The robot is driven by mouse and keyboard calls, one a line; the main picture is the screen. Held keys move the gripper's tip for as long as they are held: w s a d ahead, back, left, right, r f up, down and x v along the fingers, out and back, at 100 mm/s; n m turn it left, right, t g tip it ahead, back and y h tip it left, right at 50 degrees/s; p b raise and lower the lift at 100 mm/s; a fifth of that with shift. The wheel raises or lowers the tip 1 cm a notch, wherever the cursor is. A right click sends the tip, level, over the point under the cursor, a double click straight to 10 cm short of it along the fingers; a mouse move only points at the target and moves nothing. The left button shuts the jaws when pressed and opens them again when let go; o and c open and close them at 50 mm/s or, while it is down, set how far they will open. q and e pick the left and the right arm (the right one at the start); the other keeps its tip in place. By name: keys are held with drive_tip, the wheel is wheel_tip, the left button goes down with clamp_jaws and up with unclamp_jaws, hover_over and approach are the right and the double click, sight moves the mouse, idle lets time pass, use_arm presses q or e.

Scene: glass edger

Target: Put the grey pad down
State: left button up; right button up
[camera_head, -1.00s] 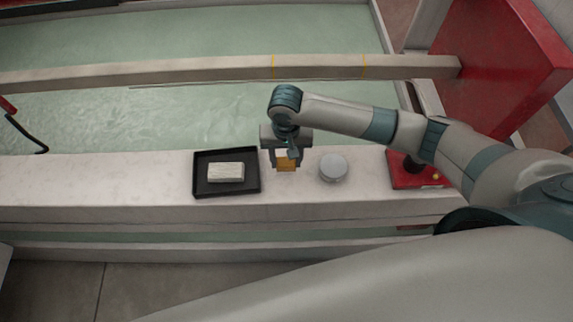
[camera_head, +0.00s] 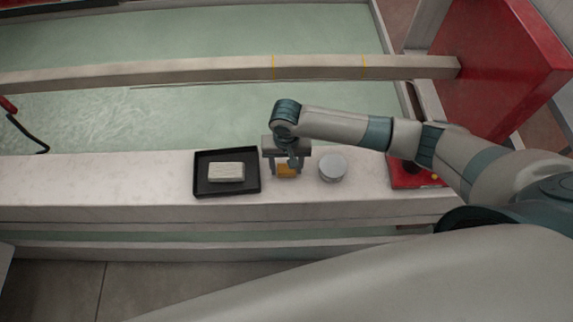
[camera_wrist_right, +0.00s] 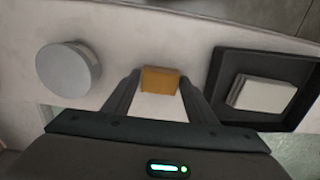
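My right gripper (camera_head: 286,170) is low over the pale ledge, pointing down. Its two fingers sit on either side of a small ochre block (camera_head: 287,171), which also shows between the fingertips in the right wrist view (camera_wrist_right: 161,80). The fingers look closed on it; no clear gap shows. I cannot tell whether its underside touches the ledge. A pale grey pad (camera_head: 226,172) lies flat in a black tray (camera_head: 200,187) just left of the gripper, apart from it; both also show in the wrist view. My left gripper is not in view.
A round grey disc-like piece (camera_head: 333,168) stands on the ledge (camera_head: 120,180) close to the right of the gripper. A red box (camera_head: 405,180) is further right. A beam (camera_head: 200,75) crosses behind. The ledge left of the tray is clear.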

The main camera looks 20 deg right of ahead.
sight(286, 169)
drive_tip(key=shift+o, duration=0.9)
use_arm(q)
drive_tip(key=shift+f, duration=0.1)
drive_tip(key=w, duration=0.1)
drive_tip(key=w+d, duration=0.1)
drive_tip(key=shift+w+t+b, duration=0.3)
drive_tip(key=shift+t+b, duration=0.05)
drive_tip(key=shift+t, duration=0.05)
use_arm(e)
wheel_tip(286, 169, up, 12)
drive_tip(key=shift+r, duration=0.15)
drive_tip(key=shift+s+a, duration=0.1)
